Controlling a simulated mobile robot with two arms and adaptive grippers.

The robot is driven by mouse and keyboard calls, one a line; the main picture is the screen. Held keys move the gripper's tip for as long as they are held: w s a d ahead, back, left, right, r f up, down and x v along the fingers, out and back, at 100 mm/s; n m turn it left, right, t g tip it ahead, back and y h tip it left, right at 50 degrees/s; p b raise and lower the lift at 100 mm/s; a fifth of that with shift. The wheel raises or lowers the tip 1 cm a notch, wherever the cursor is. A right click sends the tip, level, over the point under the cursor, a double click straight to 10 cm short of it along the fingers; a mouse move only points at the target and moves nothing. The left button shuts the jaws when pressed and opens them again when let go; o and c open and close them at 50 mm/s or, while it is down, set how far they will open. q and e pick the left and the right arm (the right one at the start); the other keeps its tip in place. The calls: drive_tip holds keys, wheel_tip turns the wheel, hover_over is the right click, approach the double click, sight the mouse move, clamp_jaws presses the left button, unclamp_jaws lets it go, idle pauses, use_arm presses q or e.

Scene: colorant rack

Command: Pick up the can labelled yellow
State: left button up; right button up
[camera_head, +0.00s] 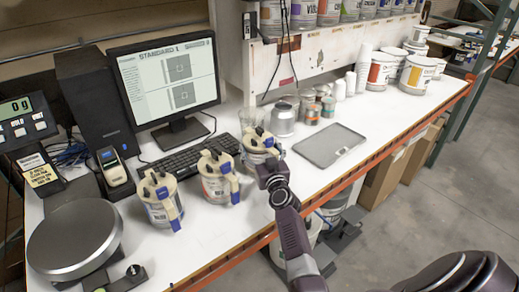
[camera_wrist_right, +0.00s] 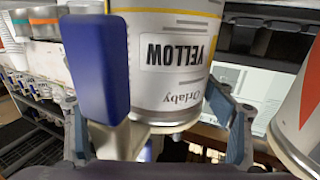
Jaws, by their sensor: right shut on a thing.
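The can labelled YELLOW (camera_wrist_right: 178,60) fills the middle of the right wrist view, its label upside down there. It has a white body and a blue handle piece (camera_wrist_right: 96,65). My right gripper (camera_wrist_right: 160,128) is shut around this can, one finger on each side. In the head view the held can (camera_head: 257,147) is the rightmost of three similar dispenser cans, and my right gripper (camera_head: 268,168) reaches it from the front right. I cannot tell whether its base touches the table. My left gripper is not in view.
Two similar cans, one in the middle (camera_head: 217,179) and one at left (camera_head: 160,203), stand on the white table. A keyboard (camera_head: 185,155) and monitor (camera_head: 168,80) lie behind. A grey tray (camera_head: 328,145) and metal tin (camera_head: 283,120) are to the right. A round scale (camera_head: 75,240) is front left.

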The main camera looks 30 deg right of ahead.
sight(259, 130)
wheel_tip(259, 130, up, 8)
drive_tip(key=shift+r+p, duration=0.1)
drive_tip(key=shift+p, duration=0.9)
wheel_tip(259, 130, up, 12)
drive_tip(key=shift+b, duration=0.35)
